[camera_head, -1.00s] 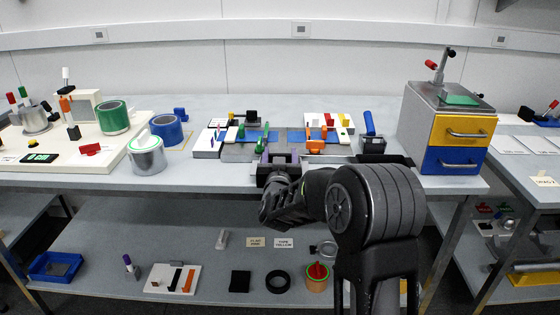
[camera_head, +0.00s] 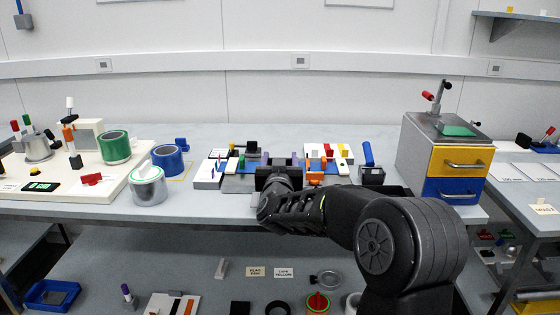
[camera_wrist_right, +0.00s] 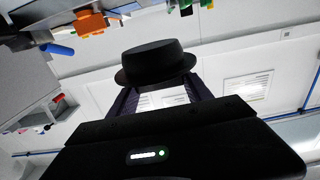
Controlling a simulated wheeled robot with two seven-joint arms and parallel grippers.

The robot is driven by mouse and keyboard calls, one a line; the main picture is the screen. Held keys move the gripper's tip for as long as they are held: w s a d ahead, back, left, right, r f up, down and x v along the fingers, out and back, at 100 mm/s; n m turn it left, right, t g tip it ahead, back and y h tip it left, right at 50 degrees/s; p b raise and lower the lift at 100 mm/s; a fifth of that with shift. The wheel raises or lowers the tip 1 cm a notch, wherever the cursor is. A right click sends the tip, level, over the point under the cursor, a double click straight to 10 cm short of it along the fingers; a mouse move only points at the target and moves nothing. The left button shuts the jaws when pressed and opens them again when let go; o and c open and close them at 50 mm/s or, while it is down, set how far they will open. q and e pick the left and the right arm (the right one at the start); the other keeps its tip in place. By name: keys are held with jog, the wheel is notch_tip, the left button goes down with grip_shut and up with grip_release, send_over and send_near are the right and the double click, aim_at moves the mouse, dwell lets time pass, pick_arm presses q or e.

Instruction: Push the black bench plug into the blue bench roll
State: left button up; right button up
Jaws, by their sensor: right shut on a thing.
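The black bench plug (camera_wrist_right: 155,58), hat-shaped with a wide flange, is held between the purple fingers of my right gripper (camera_wrist_right: 161,88) in the right wrist view. In the head view my right gripper (camera_head: 280,160) is over the middle of the bench, and I cannot make out the plug there. The blue bench roll (camera_head: 168,164) stands upright on the bench to the left of the gripper, well apart from it. It is behind a silver roll and right of a green roll. My left gripper is not in view.
A silver roll (camera_head: 148,187) and a green roll (camera_head: 116,148) stand near the blue roll. Trays with small coloured parts lie around my gripper. A drawer cabinet (camera_head: 421,155) stands at the right. The bench behind the trays is clear.

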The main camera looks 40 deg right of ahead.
jog(key=s+a+f+n+t+y+p, duration=0.1)
jog(key=a+f+y, duration=0.4)
jog(key=a, duration=0.9)
jog(key=s+a+f+n+t+y+p, duration=0.2)
jog(key=a+f+n+y+p, duration=0.3)
jog(key=a, duration=1)
notch_tip(320, 180, down, 3)
jog(key=shift+s+f+n+t+y+p, duration=0.15)
jog(key=shift+s+n+t+y+p, duration=0.2)
jog(key=shift+n+p, duration=0.4)
